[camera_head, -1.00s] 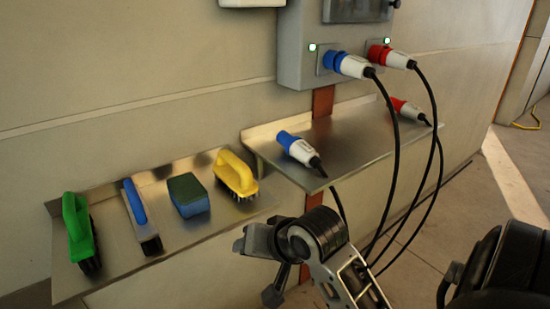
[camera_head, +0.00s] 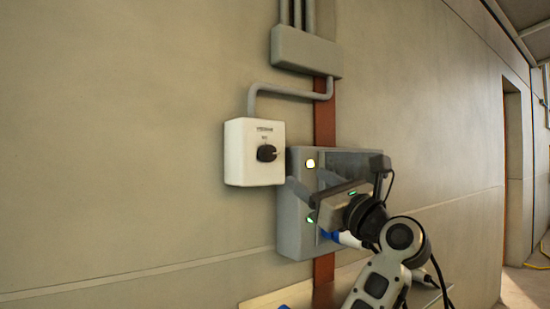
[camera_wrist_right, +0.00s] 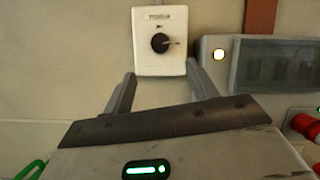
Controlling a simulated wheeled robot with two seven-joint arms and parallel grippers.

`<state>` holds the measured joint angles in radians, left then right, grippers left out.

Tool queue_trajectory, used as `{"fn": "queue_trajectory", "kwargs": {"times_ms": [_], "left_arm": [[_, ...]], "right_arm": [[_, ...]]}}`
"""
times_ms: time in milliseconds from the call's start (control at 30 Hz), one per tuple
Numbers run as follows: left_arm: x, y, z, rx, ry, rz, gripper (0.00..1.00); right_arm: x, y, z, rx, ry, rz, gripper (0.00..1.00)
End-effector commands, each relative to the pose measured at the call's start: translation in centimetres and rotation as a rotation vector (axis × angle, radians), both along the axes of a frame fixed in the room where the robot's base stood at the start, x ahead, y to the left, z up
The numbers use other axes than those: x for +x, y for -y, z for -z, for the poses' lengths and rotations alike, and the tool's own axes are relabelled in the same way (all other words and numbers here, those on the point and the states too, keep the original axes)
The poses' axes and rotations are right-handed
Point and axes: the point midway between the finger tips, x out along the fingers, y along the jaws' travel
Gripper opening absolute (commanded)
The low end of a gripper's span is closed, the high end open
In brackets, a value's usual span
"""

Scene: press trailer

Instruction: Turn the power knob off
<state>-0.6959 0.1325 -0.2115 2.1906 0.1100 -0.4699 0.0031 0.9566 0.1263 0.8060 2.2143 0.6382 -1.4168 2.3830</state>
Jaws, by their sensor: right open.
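The black power knob (camera_head: 267,153) sits on a white switch box (camera_head: 237,165) on the wall, and its pointer mark points right. It also shows in the right wrist view (camera_wrist_right: 160,43), with its box (camera_wrist_right: 147,66). My right gripper (camera_head: 308,182) is open and empty, to the right of and slightly below the knob in the head view, in front of the grey panel. In the right wrist view its fingers (camera_wrist_right: 160,72) point at the white box, spread on either side of its lower part, apart from the knob. My left gripper is not in view.
The grey power panel (camera_head: 290,230) with lit lamps stands right beside the switch box, partly hidden by my right arm. A red plug (camera_wrist_right: 303,125) is at the right in the wrist view. A conduit (camera_head: 285,88) runs above. The wall left of the box is clear.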

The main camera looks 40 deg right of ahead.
Motion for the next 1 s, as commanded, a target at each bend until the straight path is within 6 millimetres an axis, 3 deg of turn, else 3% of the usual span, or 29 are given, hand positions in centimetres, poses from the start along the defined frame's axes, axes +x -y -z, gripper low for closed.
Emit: {"fn": "queue_trajectory", "kwargs": {"times_ms": [300,500,700,1000], "left_arm": [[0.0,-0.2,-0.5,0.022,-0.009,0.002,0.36],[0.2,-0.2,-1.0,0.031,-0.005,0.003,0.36],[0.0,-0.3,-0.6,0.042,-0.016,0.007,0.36],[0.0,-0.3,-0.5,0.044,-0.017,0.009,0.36]], "right_arm": [[6.6,0.6,-2.9,-0.001,-0.003,-0.001,0.58],[9.8,0.9,-4.2,-0.003,-0.003,0.0,0.58],[11.4,1.1,-4.7,-0.004,-0.003,0.001,0.58],[11.7,1.1,-4.7,-0.004,-0.002,0.002,0.58]]}}
